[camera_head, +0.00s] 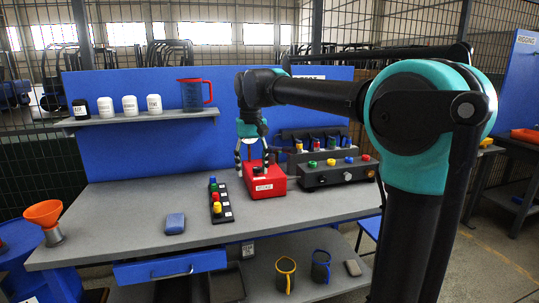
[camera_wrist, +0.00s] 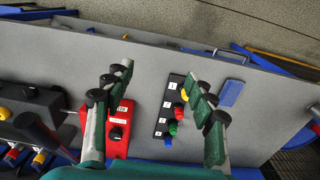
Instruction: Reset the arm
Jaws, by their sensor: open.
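My gripper (camera_head: 252,160) hangs from my arm over the back middle of the grey workbench (camera_head: 130,205), pointing down. Its two fingers are spread with nothing between them. In the wrist view the gripper (camera_wrist: 156,92) has one finger over the red box (camera_wrist: 118,142) and the other beside the black strip of coloured knobs (camera_wrist: 163,112). In the head view the red box (camera_head: 268,187), with a black part on top and a white label, is just below the fingers. I cannot tell whether a finger touches it.
A black control box (camera_head: 330,180) with coloured buttons stands right of the red box. A wall shelf (camera_head: 150,117) holds jars and a red-handled mug (camera_head: 193,95). The bench's left part is mostly clear.

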